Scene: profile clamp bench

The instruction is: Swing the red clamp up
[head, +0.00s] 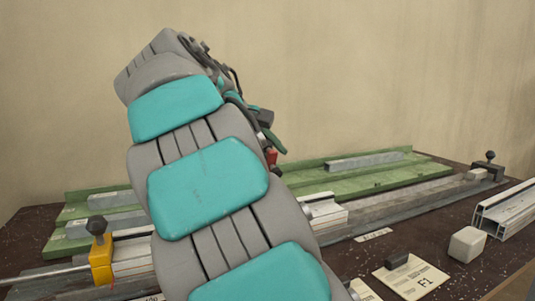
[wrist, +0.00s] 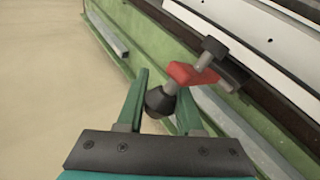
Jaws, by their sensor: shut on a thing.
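The red clamp (wrist: 190,74) shows in the wrist view with a dark knob (wrist: 159,103) at its near end and another dark knob at its far end. My gripper (wrist: 163,84) has its two green fingers on either side of the near knob and is shut on it. In the head view only a small red piece of the clamp (head: 272,158) shows beside my arm. My gripper (head: 272,140) is there too, mostly hidden behind my arm. The clamp's base and its exact angle are hard to tell.
A yellow clamp (head: 101,268) with a dark knob stands at the front left, and a dark clamp (head: 488,172) at the far right. Green rails (head: 380,178) run along the back. A pale block (head: 467,244), a card (head: 412,279) and a profile piece (head: 508,210) lie on the right.

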